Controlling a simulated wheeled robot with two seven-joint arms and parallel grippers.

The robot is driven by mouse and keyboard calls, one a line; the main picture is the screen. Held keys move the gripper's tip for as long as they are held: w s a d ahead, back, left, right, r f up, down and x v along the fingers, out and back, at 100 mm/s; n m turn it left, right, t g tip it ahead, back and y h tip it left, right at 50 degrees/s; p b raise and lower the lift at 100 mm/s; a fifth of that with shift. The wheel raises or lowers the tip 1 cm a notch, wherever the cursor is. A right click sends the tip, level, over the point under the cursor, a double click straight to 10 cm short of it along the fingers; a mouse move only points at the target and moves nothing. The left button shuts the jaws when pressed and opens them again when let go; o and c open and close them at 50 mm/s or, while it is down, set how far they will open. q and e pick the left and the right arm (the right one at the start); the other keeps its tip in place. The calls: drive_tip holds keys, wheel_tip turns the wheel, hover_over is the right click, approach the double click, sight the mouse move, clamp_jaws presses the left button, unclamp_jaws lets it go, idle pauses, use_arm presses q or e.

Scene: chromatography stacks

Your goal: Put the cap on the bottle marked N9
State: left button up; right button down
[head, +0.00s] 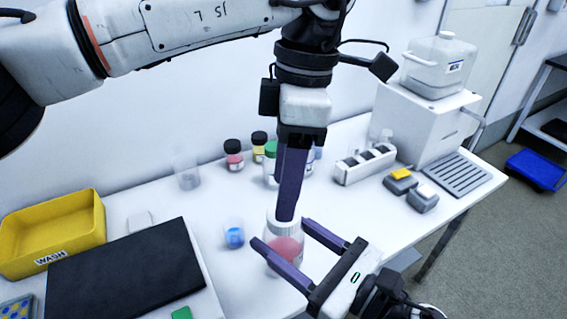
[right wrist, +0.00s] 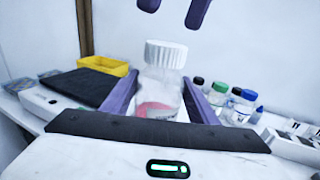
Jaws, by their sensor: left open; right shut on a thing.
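A clear bottle (head: 284,252) with pink contents stands between the fingers of my right gripper (head: 282,233), which is shut on it. It also shows in the right wrist view (right wrist: 158,98). A white ribbed cap (right wrist: 165,54) sits on top of this bottle; whether it is screwed tight I cannot tell. In the head view the cap (head: 285,226) is partly hidden by my left gripper (head: 287,214). The right wrist view shows the left gripper's fingertips (right wrist: 174,11) open and empty, above the cap and apart from it. No N9 mark is readable.
A small clear container with something blue (head: 235,236) is left of the bottle. Several capped bottles (head: 234,156) stand behind. A yellow WASH bin (head: 55,232) and black panel (head: 125,270) are at left. A white rack (head: 364,166) and a white machine (head: 425,125) are at right.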

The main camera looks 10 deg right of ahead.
sight(284, 241)
use_arm(q)
drive_tip(key=n, duration=0.2)
drive_tip(key=r+n, duration=0.1)
drive_tip(key=n, duration=0.5)
drive_tip(key=shift+s+r+n+h, duration=0.15)
drive_tip(key=shift+r+n+h, duration=0.15)
drive_tip(key=shift+h, duration=0.1)
drive_tip(key=n, duration=0.3)
drive_tip(key=r+n, duration=0.1)
drive_tip(key=n, duration=0.2)
drive_tip(key=shift+s+a+t, duration=0.15)
drive_tip(key=shift+t, duration=0.15)
drive_tip(key=n, duration=0.4)
drive_tip(key=shift+s+r+h, duration=0.15)
drive_tip(key=shift+r+h, duration=0.25)
drive_tip(key=shift+f, duration=0.1)
drive_tip(key=shift+f, duration=3.95)
drive_tip(key=shift+c, duration=0.5)
